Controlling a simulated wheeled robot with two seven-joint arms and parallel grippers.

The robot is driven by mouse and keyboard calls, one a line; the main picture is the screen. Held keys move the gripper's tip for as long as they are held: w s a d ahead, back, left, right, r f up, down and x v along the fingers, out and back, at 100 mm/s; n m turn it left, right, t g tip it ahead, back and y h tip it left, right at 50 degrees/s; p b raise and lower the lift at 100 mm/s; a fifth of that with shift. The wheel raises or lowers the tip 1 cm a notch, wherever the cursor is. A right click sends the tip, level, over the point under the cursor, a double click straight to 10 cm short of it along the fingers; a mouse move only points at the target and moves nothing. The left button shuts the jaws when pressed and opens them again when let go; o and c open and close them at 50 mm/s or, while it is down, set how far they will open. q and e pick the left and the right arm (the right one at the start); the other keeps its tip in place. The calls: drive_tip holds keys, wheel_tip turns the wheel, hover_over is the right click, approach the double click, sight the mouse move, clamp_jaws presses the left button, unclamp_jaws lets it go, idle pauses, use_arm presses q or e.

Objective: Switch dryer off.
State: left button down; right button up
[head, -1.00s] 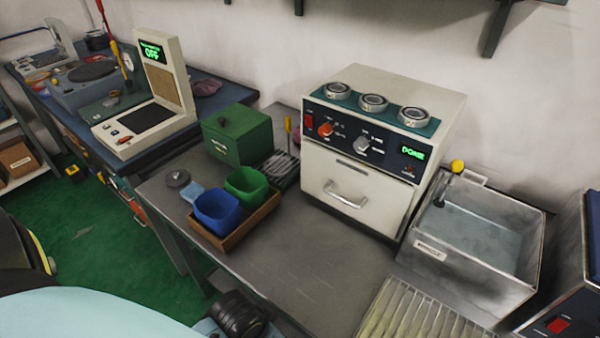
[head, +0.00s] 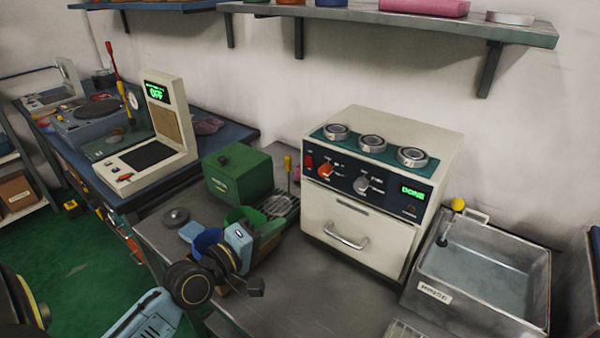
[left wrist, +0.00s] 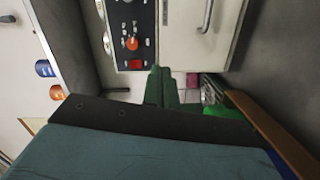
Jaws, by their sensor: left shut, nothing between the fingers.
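The dryer (head: 375,225), a cream oven-like box, stands on the grey bench with a dark front panel. A red switch (head: 309,161) is at the panel's left end, beside an orange knob (head: 325,171). Its green display reads DONE. In the left wrist view the panel appears sideways, with the red switch (left wrist: 136,64) just above my fingers. My left gripper (head: 271,224) is shut and empty. It is over the cups, left of and apart from the dryer. Its green fingers (left wrist: 160,84) also show in the left wrist view. My right gripper is out of view.
Under my left gripper are a blue cup (head: 207,238) and a green cup in a wooden tray. A green box (head: 237,178) and an upright yellow-handled tool (head: 288,165) stand left of the dryer. A rinse basin (head: 480,275) is at the right.

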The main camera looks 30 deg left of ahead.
sight(308, 159)
use_arm(q)
drive_tip(key=a+r+n, duration=0.1)
drive_tip(key=a+r+n+t+y, duration=0.2)
drive_tip(key=a+r, duration=0.1)
drive_tip(key=shift+w+n, duration=0.4)
drive_tip(key=w, duration=0.4)
drive_tip(key=w+r, duration=0.1)
drive_tip(key=w, duration=0.4)
drive_tip(key=w+d+p, duration=0.1)
drive_tip(key=w, duration=0.4)
drive_tip(key=shift+r, duration=0.3)
